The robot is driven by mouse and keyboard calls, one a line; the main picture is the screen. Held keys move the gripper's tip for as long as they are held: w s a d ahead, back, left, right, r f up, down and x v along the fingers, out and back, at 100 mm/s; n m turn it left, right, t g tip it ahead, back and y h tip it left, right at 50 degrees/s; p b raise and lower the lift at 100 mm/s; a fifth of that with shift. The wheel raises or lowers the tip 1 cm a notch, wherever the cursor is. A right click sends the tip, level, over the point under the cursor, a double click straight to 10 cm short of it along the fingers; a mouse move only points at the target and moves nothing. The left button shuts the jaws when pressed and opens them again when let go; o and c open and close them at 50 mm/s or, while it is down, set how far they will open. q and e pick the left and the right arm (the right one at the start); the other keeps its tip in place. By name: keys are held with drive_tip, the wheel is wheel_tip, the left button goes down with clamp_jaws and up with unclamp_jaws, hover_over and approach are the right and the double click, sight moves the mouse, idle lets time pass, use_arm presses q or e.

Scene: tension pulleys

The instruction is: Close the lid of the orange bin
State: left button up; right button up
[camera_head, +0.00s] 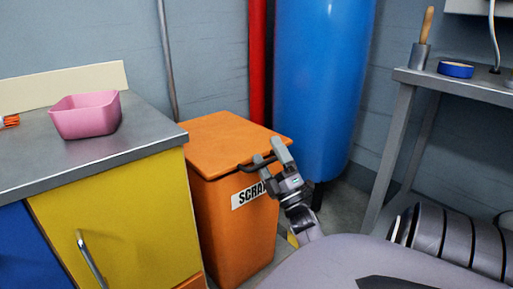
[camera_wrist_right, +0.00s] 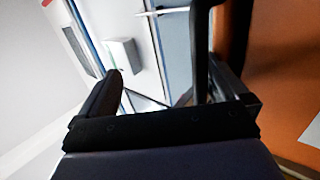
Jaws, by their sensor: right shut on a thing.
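The orange bin (camera_head: 232,235) with a white "SCRAP"-type label stands between the cabinet and the blue tank. Its orange lid (camera_head: 215,138) lies flat, or nearly so, over the top. A dark handle (camera_head: 246,167) is at the lid's front edge. My right gripper (camera_head: 270,155) is at this front edge, shut on the handle. In the right wrist view a dark bar (camera_wrist_right: 201,50) runs by the fingers, and the orange bin wall (camera_wrist_right: 288,75) fills the right side. My left gripper is out of view.
A counter with a yellow door (camera_head: 120,225) stands close to the bin's left, with a pink bowl (camera_head: 86,114) on it. A blue tank (camera_head: 322,80) and a red pipe (camera_head: 257,60) stand behind. A grey workbench (camera_head: 405,77) is at the right.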

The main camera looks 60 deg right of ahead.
drive_tip(key=shift+s+a+f, duration=0.1)
drive_tip(key=shift+s+f, duration=0.15)
drive_tip(key=shift+f, duration=0.7)
drive_tip(key=shift+s+a+f, duration=0.1)
drive_tip(key=shift+s+f, duration=0.15)
drive_tip(key=shift+f, duration=0.65)
drive_tip(key=shift+s+a+f, duration=0.1)
drive_tip(key=shift+s+f, duration=0.15)
drive_tip(key=shift+f, duration=0.7)
drive_tip(key=shift+s+d+f, duration=0.15)
drive_tip(key=shift+s+f, duration=0.3)
drive_tip(key=shift+f, duration=0.2)
drive_tip(key=c, duration=0.9)
drive_tip(key=shift+f, duration=0.35)
drive_tip(key=shift+c, duration=0.2)
drive_tip(key=shift+w, duration=0.15)
drive_tip(key=shift+r, duration=0.1)
